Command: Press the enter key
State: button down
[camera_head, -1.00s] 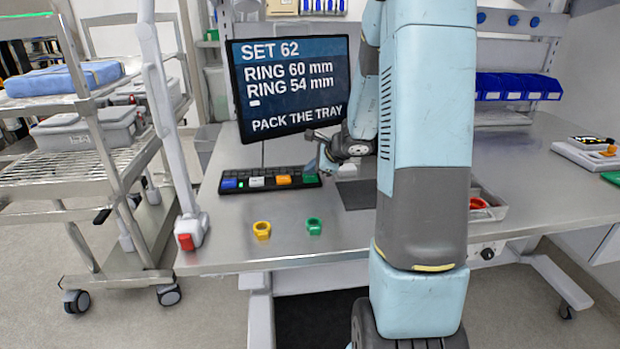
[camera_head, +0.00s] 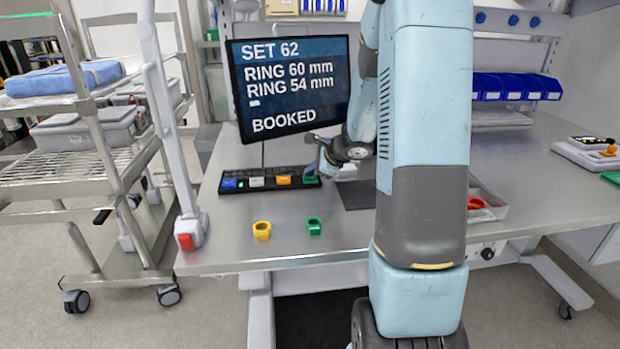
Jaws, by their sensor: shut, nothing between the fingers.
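A black keyboard (camera_head: 262,172) lies on the steel table below the monitor. The monitor (camera_head: 292,85) reads "SET 62, RING 60 mm, RING 54 mm, BOOKED". No key label is readable.
A yellow ring (camera_head: 262,231) and a green ring (camera_head: 314,227) stand near the table's front edge. A tray (camera_head: 490,208) with a red ring is partly hidden behind my arm. A wire cart (camera_head: 85,165) stands left. Blue bins (camera_head: 517,87) hang at the back right.

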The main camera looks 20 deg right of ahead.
aim_at(312, 179)
jog(key=shift+r, duration=0.9)
jog(key=shift+r, duration=2.5)
